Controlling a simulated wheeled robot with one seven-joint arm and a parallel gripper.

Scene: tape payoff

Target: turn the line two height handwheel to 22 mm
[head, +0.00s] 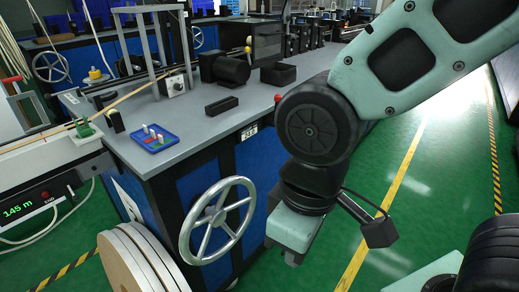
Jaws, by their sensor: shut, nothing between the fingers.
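A large silver spoked handwheel (218,220) is mounted on the front of the nearer blue bench, below its grey top. A small white label (249,131) is on the bench edge above it; its writing is too small to read surely. No height scale or millimetre reading can be made out. My gripper (292,259) hangs pointing down to the right of the wheel, apart from it in the picture. Its fingers are shut and empty, seen small below the pale green body. A second silver handwheel (51,66) is on a bench farther back at the left.
The grey bench top (205,125) holds a blue tray (154,138) with small pegs, a black block (221,105) and a motor (225,68). Round pale discs (140,262) stand left of the near wheel. A display (25,212) reads 145 m.

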